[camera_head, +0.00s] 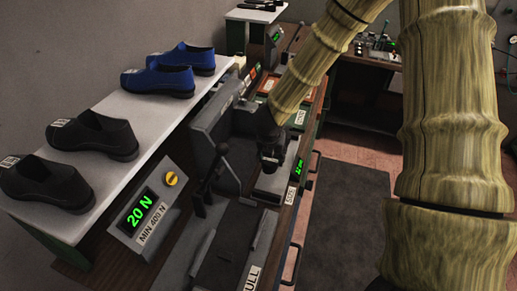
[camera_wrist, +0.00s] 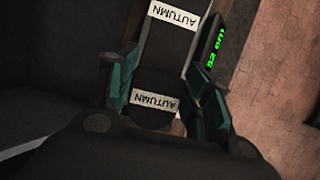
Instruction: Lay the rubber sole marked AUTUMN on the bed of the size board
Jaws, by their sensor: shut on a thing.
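A dark rubber sole (camera_wrist: 165,62) with white labels reading AUTUMN shows in the wrist view. One label is between my fingers and another is at the far end; I cannot tell if both belong to the sole. My gripper (camera_wrist: 163,100) has its teal-padded fingers shut on the near end of the sole. In the head view my gripper (camera_head: 270,158) is low over the grey size board (camera_head: 272,187), beside a green length display (camera_head: 299,168). The display also shows in the wrist view (camera_wrist: 215,45). I cannot tell whether the sole touches the bed.
A press with a dark lever (camera_head: 213,172) stands just left of my gripper. A force box (camera_head: 148,210) reads 20 N. Black shoes (camera_head: 95,135) and blue shoes (camera_head: 160,80) stand on a white shelf (camera_head: 125,105). The floor at right is clear, with a dark mat (camera_head: 345,220).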

